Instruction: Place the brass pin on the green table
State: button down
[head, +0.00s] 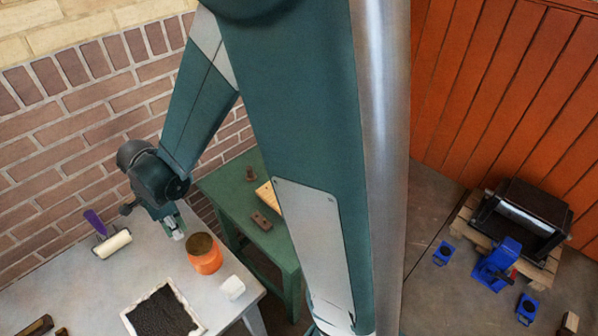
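The green table (221,188) stands at the middle left, behind the grey table and partly hidden by my arm. I cannot make out a brass pin for certain anywhere. My gripper (178,234) points down over the grey table, left of an orange pot (205,256). Its fingertips are small and pale here, and I cannot tell whether they are open or hold something.
The grey table (90,282) bears a purple-handled roller (110,240), a tray of dark material (161,313) and a white lump (232,288). A brown spool-like piece (250,173) and a brown block (262,221) sit on the green table. Blue jacks (497,262) stand right.

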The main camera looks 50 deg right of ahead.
jog(key=d+f+b, duration=0.2)
jog(key=d, duration=1.1)
jog(key=d+f+b, duration=0.2)
jog(key=d, duration=1.2)
jog(key=shift+w+d+f, duration=0.15)
jog(key=shift+w+f, duration=0.25)
jog(key=b, duration=0.1)
send_near(251, 208)
jog(key=shift+s+a+f, duration=0.25)
jog(key=shift+s+a, duration=0.2)
jog(key=shift+s, duration=0.3)
jog(key=shift+s+a+f, duration=0.25)
jog(key=shift+s+a, duration=0.15)
jog(key=shift+s, duration=0.35)
jog(key=shift+f+b, duration=0.6)
jog(key=shift+f, duration=1.45)
jog(key=shift+f, duration=0.2)
